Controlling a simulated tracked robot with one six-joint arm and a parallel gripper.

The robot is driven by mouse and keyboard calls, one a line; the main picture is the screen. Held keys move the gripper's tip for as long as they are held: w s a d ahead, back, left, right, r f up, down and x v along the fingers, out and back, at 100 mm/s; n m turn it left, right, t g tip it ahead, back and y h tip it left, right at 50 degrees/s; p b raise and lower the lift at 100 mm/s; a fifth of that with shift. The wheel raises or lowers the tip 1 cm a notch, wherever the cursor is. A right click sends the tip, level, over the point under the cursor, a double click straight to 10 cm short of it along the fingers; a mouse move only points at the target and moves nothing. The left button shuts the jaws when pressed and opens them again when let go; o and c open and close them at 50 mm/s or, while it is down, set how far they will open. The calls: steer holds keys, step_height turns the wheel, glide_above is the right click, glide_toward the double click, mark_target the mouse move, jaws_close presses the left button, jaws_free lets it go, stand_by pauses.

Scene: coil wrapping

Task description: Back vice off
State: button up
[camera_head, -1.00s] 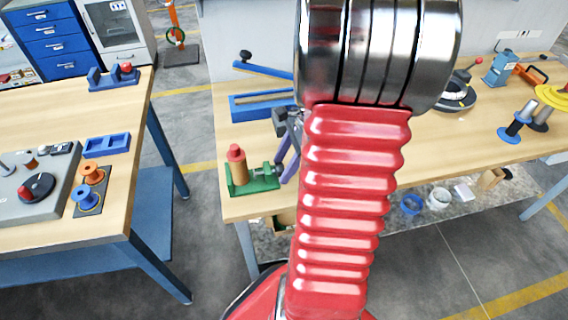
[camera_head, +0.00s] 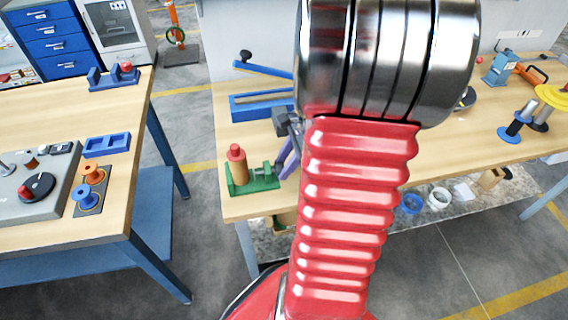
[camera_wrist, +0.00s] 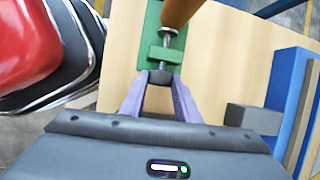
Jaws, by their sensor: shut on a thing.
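The green vice (camera_head: 262,184) stands at the near left corner of the middle bench. A brown cylinder (camera_head: 239,170) with a red top stands upright in it. In the wrist view the vice (camera_wrist: 148,57) shows its screw, with the brown cylinder (camera_wrist: 180,10) at the top edge. My gripper (camera_wrist: 161,76) has its purple fingers shut on the dark knob (camera_wrist: 160,75) at the screw's end. In the head view my gripper (camera_head: 286,160) is at the right side of the vice, partly hidden by my arm. I cannot tell how tightly the vice clamps the cylinder.
A blue tray (camera_head: 240,114) and a blue lever tool (camera_head: 262,67) lie behind the vice. The left bench (camera_head: 40,110) holds orange and blue spools. A floor gap separates the benches. My arm hides the bench's middle.

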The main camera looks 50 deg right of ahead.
steer(key=shift+s+a+t+h, duration=0.1)
steer(key=shift+t+h, duration=0.25)
steer(key=shift+t, duration=0.2)
steer(key=shift+s+a+t+h, duration=0.1)
steer(key=shift+t+h, duration=0.25)
steer(key=shift+t, duration=0.2)
steer(key=shift+n, duration=0.3)
steer(key=o, duration=1)
steer(key=shift+o, duration=0.2)
steer(key=shift+d, duration=0.1)
steer(key=v, duration=1.3)
steer(key=shift+s+r, duration=0.2)
steer(key=shift+s, duration=0.15)
